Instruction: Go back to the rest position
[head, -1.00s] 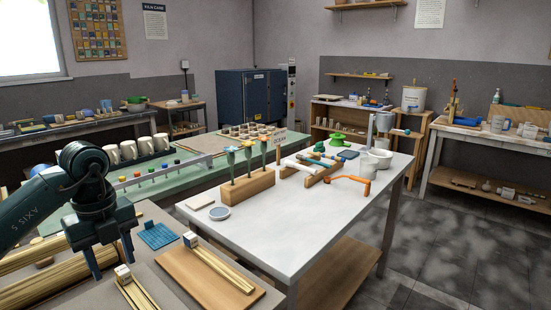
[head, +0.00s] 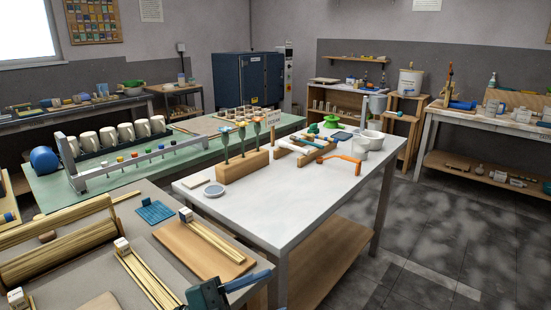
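Part of one gripper (head: 250,281) shows at the bottom edge of the head view, left of centre, and I take it to be my left one. Its dark body is cut off by the frame and a blue finger points right. Only one finger shows clearly, so its opening cannot be told. I see nothing held in it. It is in front of the wooden board (head: 182,248) on the grey near table (head: 150,205). My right gripper is out of view.
White mugs (head: 107,137) stand on the green table behind. Open floor (head: 460,235) lies at the right.

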